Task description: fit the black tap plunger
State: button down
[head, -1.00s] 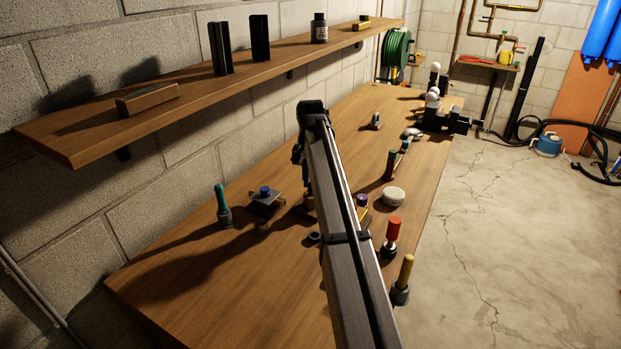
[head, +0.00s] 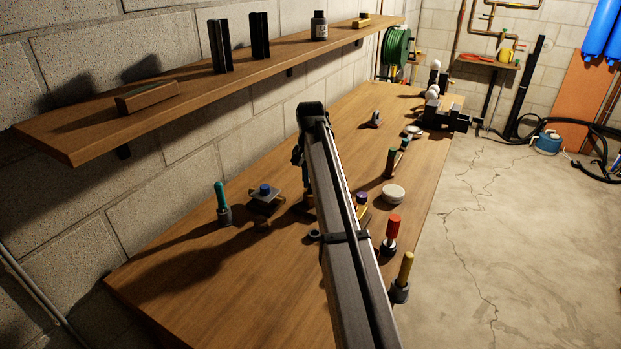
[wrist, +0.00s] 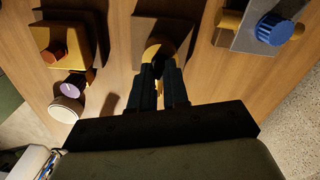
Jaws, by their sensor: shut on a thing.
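Just beyond the tips is a rounded brass-coloured tap body (wrist: 166,42) on a brown backing plate (wrist: 150,22). The plunger overlaps the near side of this body in the picture; I cannot tell whether it touches or is inside it. In the head view my arm hides the fingertips and most of this spot.
A plate with a blue knob (wrist: 275,30) stands to the right, also in the head view (head: 265,190). A yellow block with a red-brown knob (wrist: 55,50) and a purple-topped piece (wrist: 73,89) stand left. Red-handled (head: 391,232) and yellow-handled (head: 404,270) tools stand near the bench edge.

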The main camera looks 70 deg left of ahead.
jog(key=shift+f, duration=0.5)
jog(key=c, duration=1)
grip_release()
jog(key=shift+c, duration=0.2)
jog(key=shift+r, duration=0.15)
notch_tip(320, 180, up, 14)
jog(key=shift+f, duration=0.25)
